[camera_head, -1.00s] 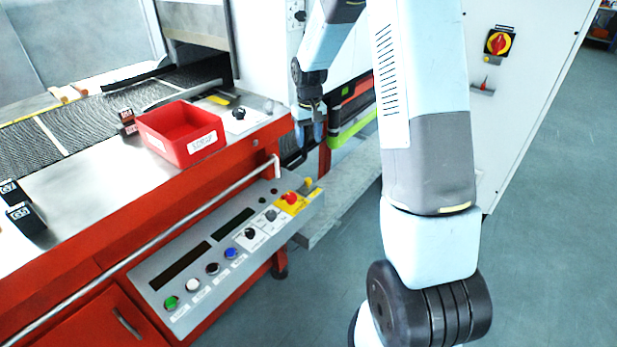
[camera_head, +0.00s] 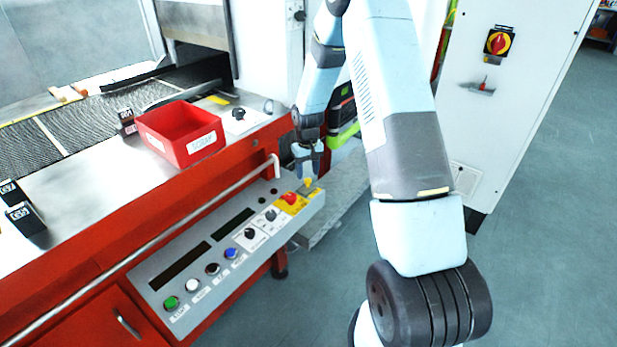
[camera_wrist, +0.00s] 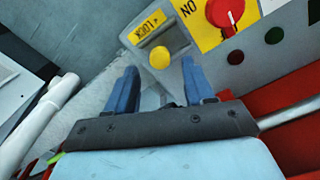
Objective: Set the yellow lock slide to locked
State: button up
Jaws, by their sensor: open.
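The yellow lock slide (camera_head: 308,182) is a small round yellow knob at the right end of the grey control panel (camera_head: 205,275). In the wrist view the knob (camera_wrist: 159,58) stands beside a yellow label (camera_wrist: 147,27) reading LOCK with an arrow mark. Which end of its travel it is at is hard to tell. My gripper (camera_head: 306,168) is just above the knob in the head view. In the wrist view my gripper (camera_wrist: 160,76) is open, its two blue fingers to either side of the knob's line. No contact with the knob is clear.
A red knob on a yellow plate (camera_wrist: 226,12) is close beside the slide. A white rail (camera_head: 150,240) runs along the machine's red front. A red bin (camera_head: 203,148) stands on the machine top. Open floor lies right of the panel.

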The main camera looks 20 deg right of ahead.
aim_at(306, 185)
jog(key=shift+f, duration=1.5)
jog(key=shift+c, duration=0.4)
grip_shut()
